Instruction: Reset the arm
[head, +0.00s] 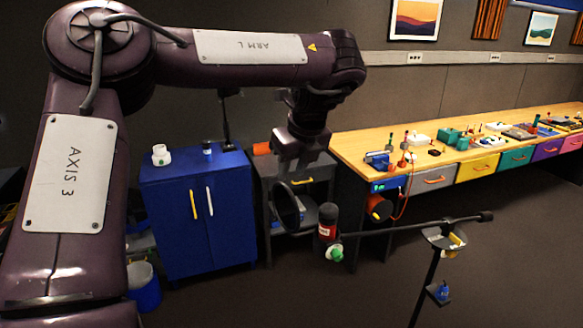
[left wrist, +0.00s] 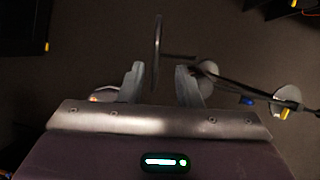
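My left arm (head: 250,47), dark purple with white plates, reaches in from the left and bends down over the room. My left gripper (head: 292,176) hangs from its end in front of a dark workstation. In the left wrist view the two grey fingers (left wrist: 159,70) stand apart, so it is open. A thin dark round disc (head: 287,205) shows just below the gripper in the head view. In the left wrist view this disc (left wrist: 157,45) appears edge-on between and beyond the fingertips, with visible gaps on both sides. My right gripper is not in view.
A black boom stand (head: 430,226) with a small tray crosses the right foreground. A red-labelled black cylinder (head: 327,222) is near its left end. A blue cabinet (head: 200,220) stands left of the gripper. A long wooden workbench (head: 375,144) lies right. The floor at lower right is mostly clear.

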